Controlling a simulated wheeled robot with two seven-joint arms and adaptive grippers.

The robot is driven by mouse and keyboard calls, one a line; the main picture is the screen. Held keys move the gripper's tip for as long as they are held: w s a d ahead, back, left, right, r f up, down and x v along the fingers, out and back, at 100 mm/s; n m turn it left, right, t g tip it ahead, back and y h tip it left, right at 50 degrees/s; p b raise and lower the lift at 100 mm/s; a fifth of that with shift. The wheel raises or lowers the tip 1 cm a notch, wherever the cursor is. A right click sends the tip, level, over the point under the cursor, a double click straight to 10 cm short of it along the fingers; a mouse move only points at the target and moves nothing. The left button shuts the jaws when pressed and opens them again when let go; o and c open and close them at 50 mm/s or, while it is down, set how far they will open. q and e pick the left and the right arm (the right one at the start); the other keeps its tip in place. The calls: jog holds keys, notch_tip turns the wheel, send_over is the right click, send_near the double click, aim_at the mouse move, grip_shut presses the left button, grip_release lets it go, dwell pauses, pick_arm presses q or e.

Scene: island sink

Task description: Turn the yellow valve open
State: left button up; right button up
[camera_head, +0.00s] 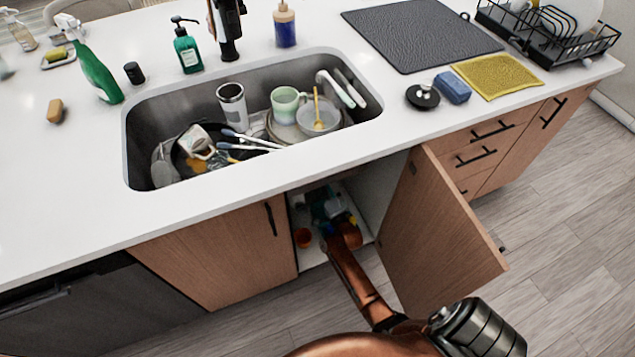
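A small yellow spot (352,220), which may be the yellow valve, shows inside the open cabinet under the sink. It is too small and too covered for me to tell its shape or how it is turned. My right arm comes in from the bottom right and reaches through the cabinet opening. Its gripper end (335,212) is among small dark, teal and blue parts, close to the yellow spot. I cannot tell whether its fingers are open, shut or touching anything. My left gripper is not in view.
The right cabinet door (438,235) stands swung open beside my arm; the left door (220,255) is shut. A small orange-brown object (303,238) sits inside the cabinet at the left. Above, the sink (140,150) holds dishes, and the countertop (60,190) overhangs the opening.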

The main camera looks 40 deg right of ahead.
jog(key=shift+c, duration=0.3)
grip_shut()
